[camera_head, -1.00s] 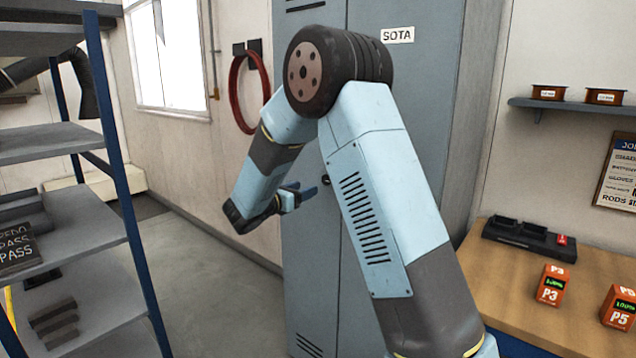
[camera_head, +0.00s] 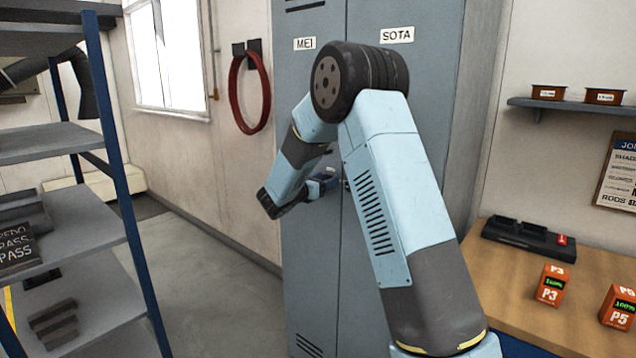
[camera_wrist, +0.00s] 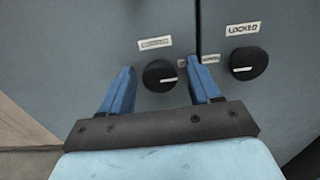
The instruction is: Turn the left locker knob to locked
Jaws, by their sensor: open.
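The tall grey-blue locker (camera_head: 312,255) has a left door labelled MEI (camera_head: 304,44) and a right door labelled SOTA (camera_head: 397,35). In the wrist view the left knob (camera_wrist: 160,76) is round and black, with a white mark toward its lower right. A small label (camera_wrist: 155,43) above it is too blurred to read. My gripper (camera_wrist: 162,67) is open, its blue fingers on either side of the left knob; contact cannot be told. In the head view my gripper (camera_head: 325,184) is in front of the left door and hides that knob.
The right knob (camera_wrist: 249,64) sits close to my right finger, under a LOCKED label (camera_wrist: 243,28). A small label (camera_wrist: 210,59) lies between the knobs. A shelf rack (camera_head: 120,185) stands left, a workbench (camera_head: 500,280) right. Floor (camera_head: 215,290) left of the locker is clear.

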